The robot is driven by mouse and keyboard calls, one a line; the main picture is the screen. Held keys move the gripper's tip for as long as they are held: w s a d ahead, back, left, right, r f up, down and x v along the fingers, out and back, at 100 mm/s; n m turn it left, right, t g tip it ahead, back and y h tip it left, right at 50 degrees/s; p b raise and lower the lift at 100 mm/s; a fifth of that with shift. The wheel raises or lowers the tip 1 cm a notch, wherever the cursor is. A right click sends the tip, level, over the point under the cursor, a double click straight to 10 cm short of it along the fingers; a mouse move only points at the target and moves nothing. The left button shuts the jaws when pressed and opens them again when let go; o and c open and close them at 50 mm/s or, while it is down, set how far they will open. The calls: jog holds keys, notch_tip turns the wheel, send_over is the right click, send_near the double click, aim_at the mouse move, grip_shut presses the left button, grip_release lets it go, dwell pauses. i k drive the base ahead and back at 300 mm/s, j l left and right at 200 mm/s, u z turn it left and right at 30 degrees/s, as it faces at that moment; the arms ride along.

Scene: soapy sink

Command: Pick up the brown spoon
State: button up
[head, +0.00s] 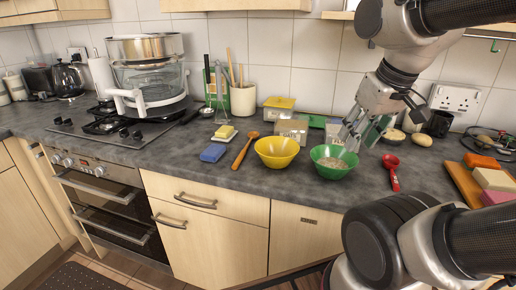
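The brown spoon (244,151) lies on the grey worktop in the head view, between the blue sponge and the yellow bowl. Its bowl end points toward the wall and its handle toward the front edge. My gripper (361,137) is at the right, just above and behind the green bowl, well away from the spoon. Its fingers look spread apart, and I see nothing held between them. Part of the gripper overlaps greenish objects behind it, so its outline is partly unclear.
The yellow bowl (277,151) stands right of the spoon, the green bowl (333,170) farther right. The blue sponge (213,153) lies to its left. Behind are a yellow block (224,132) and a utensil pot (243,99). A red spoon (392,172) lies at the right.

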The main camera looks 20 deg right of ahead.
aim_at(253, 134)
jog(key=i+j, duration=0.15)
jog(key=j, duration=0.25)
jog(key=i+j, duration=0.15)
jog(key=j, duration=0.25)
jog(key=i+j, duration=0.15)
jog(key=j, duration=0.3)
jog(key=z, duration=0.05)
